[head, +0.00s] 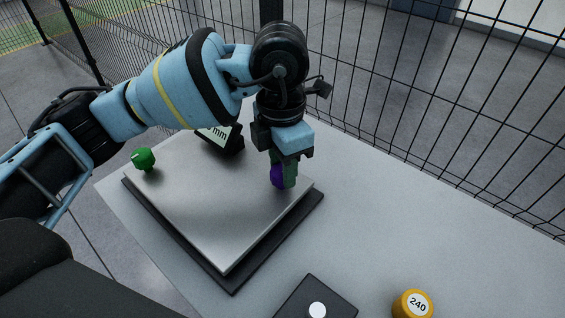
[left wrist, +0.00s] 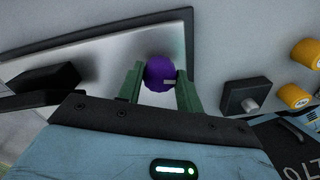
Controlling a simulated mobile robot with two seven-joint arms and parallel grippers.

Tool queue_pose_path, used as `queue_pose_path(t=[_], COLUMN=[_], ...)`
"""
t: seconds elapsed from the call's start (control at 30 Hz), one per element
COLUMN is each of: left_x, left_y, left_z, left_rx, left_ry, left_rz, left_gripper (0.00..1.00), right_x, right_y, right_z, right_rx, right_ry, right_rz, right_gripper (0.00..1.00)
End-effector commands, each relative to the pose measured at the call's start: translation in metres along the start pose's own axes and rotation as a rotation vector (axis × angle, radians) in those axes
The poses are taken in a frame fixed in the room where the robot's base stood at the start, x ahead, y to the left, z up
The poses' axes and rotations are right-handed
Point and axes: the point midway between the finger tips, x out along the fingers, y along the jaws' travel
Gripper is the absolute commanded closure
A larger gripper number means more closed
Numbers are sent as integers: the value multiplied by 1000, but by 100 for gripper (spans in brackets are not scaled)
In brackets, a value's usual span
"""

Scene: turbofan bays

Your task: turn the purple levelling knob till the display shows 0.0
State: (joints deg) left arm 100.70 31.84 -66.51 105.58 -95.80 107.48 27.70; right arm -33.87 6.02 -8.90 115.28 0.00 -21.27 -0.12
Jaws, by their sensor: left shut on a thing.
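The purple levelling knob (head: 277,175) stands near the right corner of a metal plate (head: 205,200). My left gripper (head: 284,182) points down over it and is shut on it. In the left wrist view the purple knob (left wrist: 159,73) sits between the two green fingers (left wrist: 160,90). A pale mark shows on the knob's lower right edge there. The display (head: 219,135) stands behind the plate, mostly hidden by my left arm; only "mm" is readable, and its number is hidden. My right gripper is not in view.
A green knob (head: 143,159) stands at the plate's left corner. A dark block with a white-topped post (head: 317,309) and a yellow round piece marked 240 (head: 413,304) are at the front. A wire fence (head: 430,100) runs behind the grey table (head: 390,230), whose right side is clear.

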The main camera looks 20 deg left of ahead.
Motion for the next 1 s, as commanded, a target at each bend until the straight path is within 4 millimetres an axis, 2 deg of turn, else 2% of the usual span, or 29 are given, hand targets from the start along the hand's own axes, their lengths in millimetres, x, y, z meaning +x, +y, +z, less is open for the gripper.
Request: queue_pose_path(t=[0.4, 1.0], left_x=[-1, -1], left_y=[0, 0], left_z=[1, 0], left_rx=[231, 281], left_ry=[5, 7], left_rz=[0, 1], left_gripper=[87, 87], right_x=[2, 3], right_y=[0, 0], right_z=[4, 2], right_rx=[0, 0], right_ry=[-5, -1], right_rz=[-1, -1], right_gripper=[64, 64])
